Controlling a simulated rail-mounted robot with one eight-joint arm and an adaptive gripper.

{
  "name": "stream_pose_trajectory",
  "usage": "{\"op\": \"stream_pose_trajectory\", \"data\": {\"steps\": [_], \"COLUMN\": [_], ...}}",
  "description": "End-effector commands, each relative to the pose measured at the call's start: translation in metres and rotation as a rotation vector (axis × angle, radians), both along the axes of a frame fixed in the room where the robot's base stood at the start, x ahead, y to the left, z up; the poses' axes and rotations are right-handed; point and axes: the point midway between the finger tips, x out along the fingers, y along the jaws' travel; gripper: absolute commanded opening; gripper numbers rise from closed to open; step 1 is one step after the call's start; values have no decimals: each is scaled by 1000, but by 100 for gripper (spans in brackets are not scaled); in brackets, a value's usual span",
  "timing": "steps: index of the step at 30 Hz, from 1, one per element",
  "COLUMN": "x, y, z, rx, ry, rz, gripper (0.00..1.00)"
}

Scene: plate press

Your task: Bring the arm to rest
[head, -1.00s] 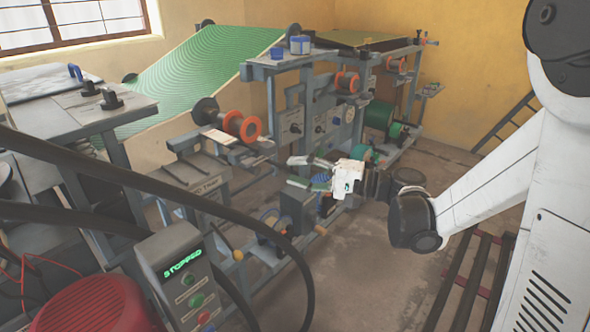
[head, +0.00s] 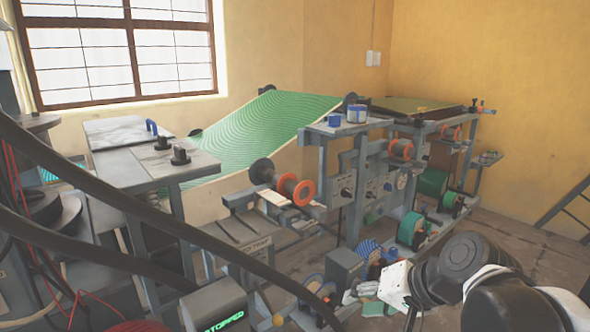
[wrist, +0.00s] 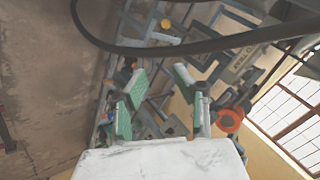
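My gripper (head: 357,300) is low in the head view, right of the middle, in front of the plate press. Its white body and my dark wrist joints show beside it. In the wrist view my gripper (wrist: 158,82) has two green-padded fingers spread apart with nothing between them. The plate press (head: 348,190) stands behind it, with a green ridged sheet (head: 265,135) sloping up at its back. Whether the fingers touch any part of the press cannot be told.
A control box (head: 215,308) reading "STOPPED" stands at the lower left. A thick black cable (head: 130,205) crosses the near left and also passes across the wrist view (wrist: 190,47). Orange-rimmed spools (head: 295,188) sit on the frame. Bare floor (head: 530,235) shows at the right.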

Motion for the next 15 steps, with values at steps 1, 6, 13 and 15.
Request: {"op": "stream_pose_trajectory", "data": {"steps": [1, 6, 13, 15], "x": [-11, -42, -70, -77], "y": [-5, -28, -55, -61], "z": [-1, -5, -6, -6], "rx": [-58, -256, -463, -512], "ry": [-7, -39, -82, -95], "rz": [4, 17, 40, 46], "gripper": [28, 28, 28, 28]}}
